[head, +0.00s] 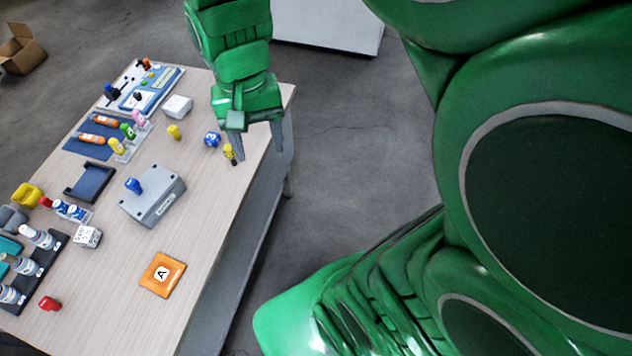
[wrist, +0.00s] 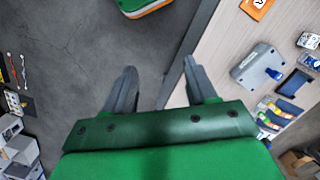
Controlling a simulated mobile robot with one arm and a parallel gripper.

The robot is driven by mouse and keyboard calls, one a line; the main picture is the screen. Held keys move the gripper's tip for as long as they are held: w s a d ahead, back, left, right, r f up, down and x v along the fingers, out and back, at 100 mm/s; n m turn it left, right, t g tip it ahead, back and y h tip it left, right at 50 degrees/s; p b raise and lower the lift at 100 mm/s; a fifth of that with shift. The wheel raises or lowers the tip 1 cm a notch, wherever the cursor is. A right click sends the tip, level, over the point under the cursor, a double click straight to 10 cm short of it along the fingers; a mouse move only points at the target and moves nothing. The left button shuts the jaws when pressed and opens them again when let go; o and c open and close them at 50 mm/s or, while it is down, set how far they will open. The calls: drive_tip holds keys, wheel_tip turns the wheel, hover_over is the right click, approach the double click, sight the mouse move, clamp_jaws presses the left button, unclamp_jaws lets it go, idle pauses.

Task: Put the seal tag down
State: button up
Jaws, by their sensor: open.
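My gripper (head: 258,154) is open above the far right edge of the table, with its fingers pointing down. A small yellow and dark piece (head: 229,153), possibly the seal tag, stands close beside the left finger; I cannot tell whether they touch. In the wrist view my gripper (wrist: 160,84) shows two spread fingers with nothing visible between them, only floor and the table edge. The small piece is not visible there.
Near the gripper are a blue ball-like object (head: 212,139), a yellow piece (head: 174,131) and a white box (head: 178,106). A grey box (head: 158,208) with a blue knob and an orange A tile (head: 162,275) lie nearer. The right front tabletop is clear.

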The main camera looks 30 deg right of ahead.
drive_tip(key=s+d+n, duration=0.2)
drive_tip(key=s+d, duration=0.2)
drive_tip(key=s, duration=0.8)
drive_tip(key=shift+d+f+n, duration=0.2)
drive_tip(key=shift+f+n, duration=0.1)
